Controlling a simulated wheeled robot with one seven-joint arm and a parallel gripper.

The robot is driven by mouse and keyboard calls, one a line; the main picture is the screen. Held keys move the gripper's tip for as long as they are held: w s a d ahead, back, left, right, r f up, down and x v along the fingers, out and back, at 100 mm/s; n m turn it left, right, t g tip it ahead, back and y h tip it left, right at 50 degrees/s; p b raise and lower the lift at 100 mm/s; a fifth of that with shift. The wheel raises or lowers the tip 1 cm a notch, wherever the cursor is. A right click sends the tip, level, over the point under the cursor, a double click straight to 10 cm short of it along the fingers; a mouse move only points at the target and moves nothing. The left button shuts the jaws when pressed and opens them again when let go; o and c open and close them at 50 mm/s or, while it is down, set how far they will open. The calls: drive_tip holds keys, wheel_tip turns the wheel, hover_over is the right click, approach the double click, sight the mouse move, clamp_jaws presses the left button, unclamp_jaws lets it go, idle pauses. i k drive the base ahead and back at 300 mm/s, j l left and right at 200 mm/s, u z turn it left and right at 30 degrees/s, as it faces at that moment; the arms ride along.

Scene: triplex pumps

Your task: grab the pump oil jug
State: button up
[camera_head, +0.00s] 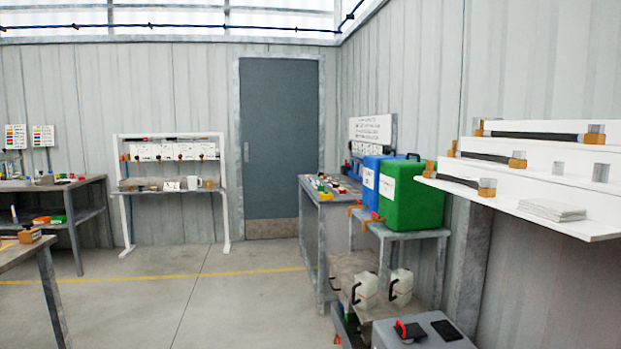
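Two white jugs with dark handles stand side by side on a low shelf at the lower right of the middle, the left jug (365,291) and the right jug (401,288). Any labels on them are too small to read, so I cannot tell which one holds pump oil. A large green container (413,196) and a blue container (373,178) stand on the stand above them. My gripper is not in view.
A grey box (425,334) with a red and black item on top is at the bottom right, close to the jugs. White stepped shelves (540,200) jut out at the right. A workbench (318,196) stands behind the containers. Open floor (220,300) lies left of the jugs.

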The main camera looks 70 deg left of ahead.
sight(364, 292)
drive_tip(key=i+j+u, duration=0.2)
drive_tip(key=j+u, duration=0.2)
drive_tip(key=i+j+u, duration=0.2)
drive_tip(key=u, duration=0.2)
drive_tip(key=i+j+u, duration=0.2)
drive_tip(key=u, duration=0.25)
drive_tip(key=i+j+u, duration=0.1)
drive_tip(key=i, duration=0.5)
drive_tip(key=i+j+u, duration=0.1)
drive_tip(key=i+j, duration=0.2)
drive_tip(key=i, duration=0.35)
drive_tip(key=i+j+u, duration=0.1)
drive_tip(key=i, duration=0.5)
drive_tip(key=i+j, duration=0.25)
drive_tip(key=j, duration=0.15)
drive_tip(key=i+j, duration=0.25)
drive_tip(key=j, duration=0.15)
drive_tip(key=i+j, duration=0.2)
drive_tip(key=j, duration=0.2)
drive_tip(key=i+j, duration=0.25)
drive_tip(key=j, duration=0.15)
drive_tip(key=i+j+z, duration=0.2)
drive_tip(key=j, duration=0.15)
drive_tip(key=i+j+z, duration=0.1)
drive_tip(key=j+z, duration=0.15)
drive_tip(key=i+j+z, duration=0.2)
drive_tip(key=j, duration=0.25)
drive_tip(key=j+z, duration=0.25)
drive_tip(key=j, duration=0.15)
drive_tip(key=z, duration=1.1)
